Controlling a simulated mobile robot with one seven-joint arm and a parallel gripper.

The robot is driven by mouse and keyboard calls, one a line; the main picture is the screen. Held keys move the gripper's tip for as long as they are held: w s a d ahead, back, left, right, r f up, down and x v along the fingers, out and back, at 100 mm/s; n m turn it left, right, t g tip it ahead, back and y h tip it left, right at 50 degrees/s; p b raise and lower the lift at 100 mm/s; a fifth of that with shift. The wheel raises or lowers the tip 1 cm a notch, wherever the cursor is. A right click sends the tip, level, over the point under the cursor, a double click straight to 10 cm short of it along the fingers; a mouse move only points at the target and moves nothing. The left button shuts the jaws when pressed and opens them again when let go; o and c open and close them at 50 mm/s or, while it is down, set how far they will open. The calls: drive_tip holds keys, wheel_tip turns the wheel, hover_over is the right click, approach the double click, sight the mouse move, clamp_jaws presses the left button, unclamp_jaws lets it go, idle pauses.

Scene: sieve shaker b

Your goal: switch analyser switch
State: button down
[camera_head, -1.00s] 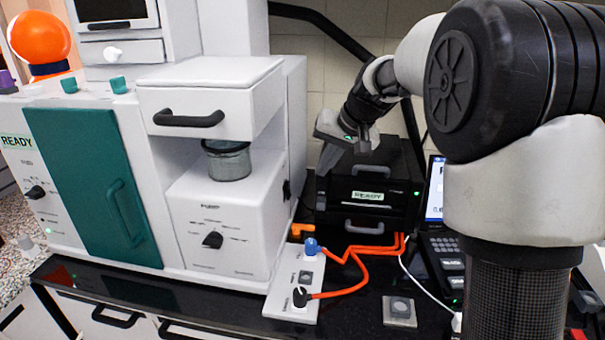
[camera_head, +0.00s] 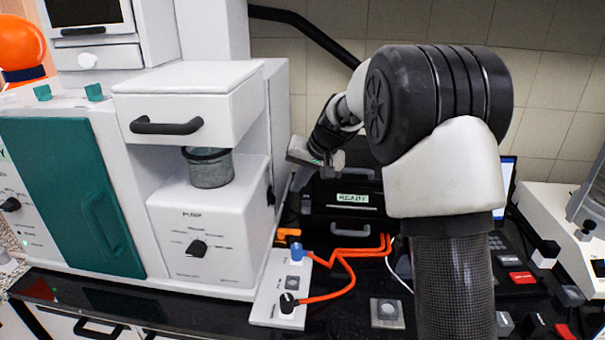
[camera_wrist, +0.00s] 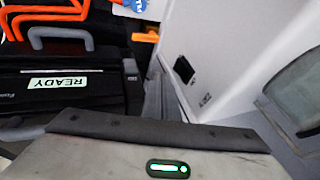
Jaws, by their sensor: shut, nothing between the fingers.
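A black switch (camera_head: 270,195) sits on the right side wall of the white analyser (camera_head: 212,235). In the wrist view the switch (camera_wrist: 184,69) is a dark rectangle on the pale wall, with a small label near it. Whether it is on or off cannot be told. My gripper (camera_head: 298,179) is shut and empty, pointing down to the right of that wall, close to the switch but apart from it. In the wrist view its grey fingers (camera_wrist: 165,95) show beyond my grey housing, near the switch.
A black box (camera_head: 345,215) with a READY label stands just right of my gripper. Orange cables (camera_head: 340,262) run from it to a white plug panel (camera_head: 268,305). A green door (camera_head: 75,190) and orange ball (camera_head: 20,40) are at left. The gap beside the analyser is narrow.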

sight(274, 199)
drive_tip(key=w+a+f+p, duration=0.1)
drive_tip(key=w+a+f, duration=0.1)
drive_tip(key=a+f, duration=0.2)
drive_tip(key=shift+a, duration=0.35)
drive_tip(key=shift+a+f+y+b, duration=0.15)
drive_tip(key=shift+y+b, duration=0.15)
drive_tip(key=shift+b, duration=0.75)
